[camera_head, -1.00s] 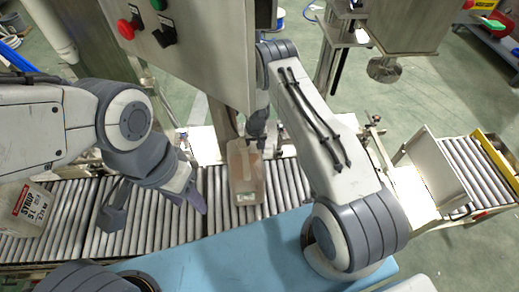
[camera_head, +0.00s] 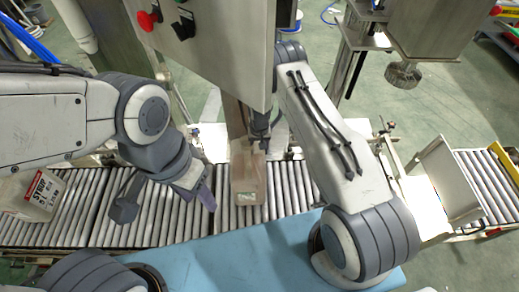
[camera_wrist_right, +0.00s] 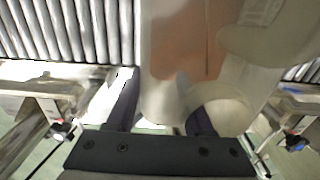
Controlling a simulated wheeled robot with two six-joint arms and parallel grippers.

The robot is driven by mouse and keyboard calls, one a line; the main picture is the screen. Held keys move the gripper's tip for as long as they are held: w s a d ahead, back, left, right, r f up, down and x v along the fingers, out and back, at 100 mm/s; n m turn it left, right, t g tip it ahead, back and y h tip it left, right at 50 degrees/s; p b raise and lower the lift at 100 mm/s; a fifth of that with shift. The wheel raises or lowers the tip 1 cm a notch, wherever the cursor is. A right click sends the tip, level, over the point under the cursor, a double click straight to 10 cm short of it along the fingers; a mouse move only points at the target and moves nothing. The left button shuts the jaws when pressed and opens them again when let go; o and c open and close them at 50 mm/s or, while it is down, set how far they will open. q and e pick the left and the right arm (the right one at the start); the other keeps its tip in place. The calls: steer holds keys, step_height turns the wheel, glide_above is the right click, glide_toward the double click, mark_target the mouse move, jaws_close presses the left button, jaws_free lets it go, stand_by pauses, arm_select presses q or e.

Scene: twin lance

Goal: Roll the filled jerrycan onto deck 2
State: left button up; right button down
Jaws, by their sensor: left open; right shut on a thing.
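A translucent, pale brownish jerrycan (camera_head: 248,182) lies on the rollers in the middle of the head view. My right gripper (camera_head: 260,128) reaches down to its far end and is shut on it. In the right wrist view, the jerrycan (camera_wrist_right: 180,45) looks cloudy with an orange-brown patch, and its near end sits between the fingers of my right gripper (camera_wrist_right: 163,115). My left gripper (camera_head: 164,203) is open and empty over the rollers, left of the jerrycan and apart from it. I cannot tell which roller section is deck 2.
Another jerrycan with a printed label (camera_head: 42,193) sits at the far left. The roller conveyor (camera_head: 75,222) runs across the view. A separate roller section (camera_head: 487,172) with an upright panel (camera_head: 449,180) is at the right. A steel cabinet (camera_head: 215,45) hangs over the middle.

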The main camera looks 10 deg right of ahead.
steer(key=shift+c, duration=1)
jaws_free()
step_height(320, 180, up, 10)
steer(key=shift+r, duration=0.25)
steer(key=shift+r, duration=0.1)
